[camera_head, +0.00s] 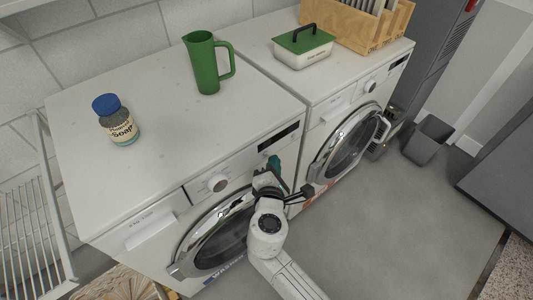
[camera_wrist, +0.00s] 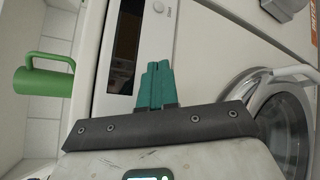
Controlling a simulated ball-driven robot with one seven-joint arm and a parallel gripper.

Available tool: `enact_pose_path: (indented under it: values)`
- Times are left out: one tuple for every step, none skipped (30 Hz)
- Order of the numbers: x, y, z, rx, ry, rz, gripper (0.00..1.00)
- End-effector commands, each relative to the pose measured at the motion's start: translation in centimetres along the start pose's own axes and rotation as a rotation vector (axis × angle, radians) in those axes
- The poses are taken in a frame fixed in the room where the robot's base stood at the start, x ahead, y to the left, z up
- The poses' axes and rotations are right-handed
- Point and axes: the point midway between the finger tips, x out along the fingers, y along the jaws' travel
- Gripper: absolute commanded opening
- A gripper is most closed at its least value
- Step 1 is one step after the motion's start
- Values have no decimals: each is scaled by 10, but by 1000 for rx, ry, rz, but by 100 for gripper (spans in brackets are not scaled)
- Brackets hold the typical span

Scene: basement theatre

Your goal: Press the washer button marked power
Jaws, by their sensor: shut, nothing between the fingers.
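The washer (camera_head: 150,150) is the white left machine, with a round knob (camera_head: 218,183) and a dark display (camera_head: 280,138) on its front panel. My gripper (camera_head: 272,163) is in front of that panel, just below the display. In the wrist view, its green fingers (camera_wrist: 155,82) are together and empty, pointing at the panel right of the display (camera_wrist: 127,40). A small round button (camera_wrist: 158,7) with tiny lettering beside it shows beyond the fingertips. I cannot read whether it is marked power. The fingers hide part of the panel, and contact cannot be judged.
A second white machine with a round door (camera_head: 348,145) stands to the right. A green pitcher (camera_head: 206,65) and a soap bottle (camera_head: 117,120) stand on the washer top. A green-lidded box (camera_head: 302,50) and wooden rack (camera_head: 350,25) are on the other machine.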

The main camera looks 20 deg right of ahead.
Motion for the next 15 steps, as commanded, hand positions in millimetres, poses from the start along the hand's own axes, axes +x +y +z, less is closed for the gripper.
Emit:
enact_pose_path:
  values:
    - [0, 0, 0, 0, 0, 0, 0]
    - [0, 0, 0, 0, 0, 0, 0]
    - [0, 0, 0, 0, 0, 0, 0]
    - [0, 0, 0, 0, 0, 0, 0]
    - [0, 0, 0, 0, 0, 0, 0]
    - [0, 0, 0, 0, 0, 0, 0]
    - [0, 0, 0, 0, 0, 0, 0]
    - [0, 0, 0, 0, 0, 0, 0]
    - [0, 0, 0, 0, 0, 0, 0]
    - [0, 0, 0, 0, 0, 0, 0]
    - [1, 0, 0, 0, 0, 0, 0]
    - [1, 1, -1, 0, 0, 0, 0]
    - [2, 1, -1, 0, 0, 0, 0]
    - [2, 1, -2, 1, 0, 0, 0]
    - [3, 2, -2, 1, -1, 0, 0]
